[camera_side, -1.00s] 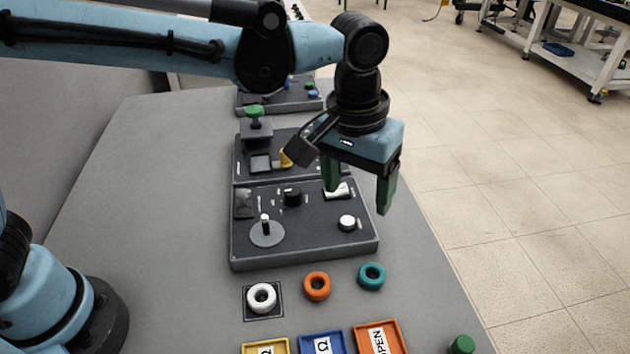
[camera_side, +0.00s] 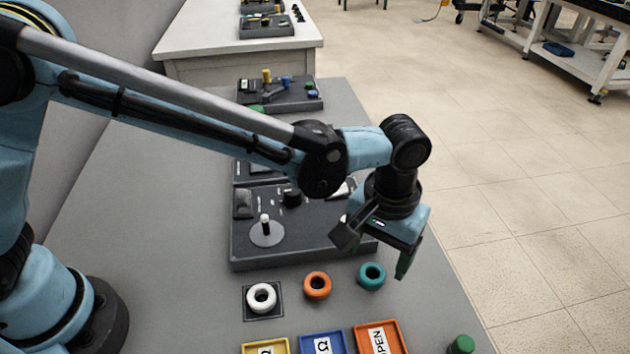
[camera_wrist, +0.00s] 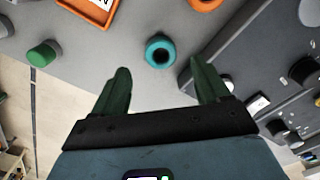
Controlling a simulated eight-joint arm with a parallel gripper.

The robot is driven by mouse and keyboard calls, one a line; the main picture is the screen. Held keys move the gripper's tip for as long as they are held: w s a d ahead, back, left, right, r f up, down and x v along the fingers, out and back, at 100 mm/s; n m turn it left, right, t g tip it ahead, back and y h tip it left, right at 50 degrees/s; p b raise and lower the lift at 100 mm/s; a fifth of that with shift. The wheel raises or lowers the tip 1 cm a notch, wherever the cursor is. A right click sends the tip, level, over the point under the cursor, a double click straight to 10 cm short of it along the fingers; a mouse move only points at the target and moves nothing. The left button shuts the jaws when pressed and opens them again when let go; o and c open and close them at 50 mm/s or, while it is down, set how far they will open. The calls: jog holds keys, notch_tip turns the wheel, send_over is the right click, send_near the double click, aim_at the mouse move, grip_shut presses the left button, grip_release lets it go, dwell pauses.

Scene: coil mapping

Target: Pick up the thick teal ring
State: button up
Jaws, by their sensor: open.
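The thick teal ring (camera_side: 371,276) lies flat on the grey table, to the right of the orange ring, near the front edge of the dark panel. In the wrist view the teal ring (camera_wrist: 160,51) shows just beyond the fingertips, between them from side to side. My gripper (camera_side: 385,262) is above the table, close to the ring and up from it. Its two green fingers are spread, and the gap between them (camera_wrist: 162,82) is empty. One finger is largely hidden in the side view.
An orange ring (camera_side: 317,286) and a white ring (camera_side: 261,297) on a dark square lie to the left. Yellow (camera_side: 264,347), blue (camera_side: 323,343) and orange-red (camera_side: 379,338) labelled trays stand in front. A green knob (camera_side: 461,345) is at front right. The dark panel (camera_side: 290,255) lies behind.

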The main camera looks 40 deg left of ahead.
aim_at(373, 269)
jog(key=shift+s+f, duration=0.1)
jog(key=shift+f, duration=2.25)
jog(key=c, duration=1.1)
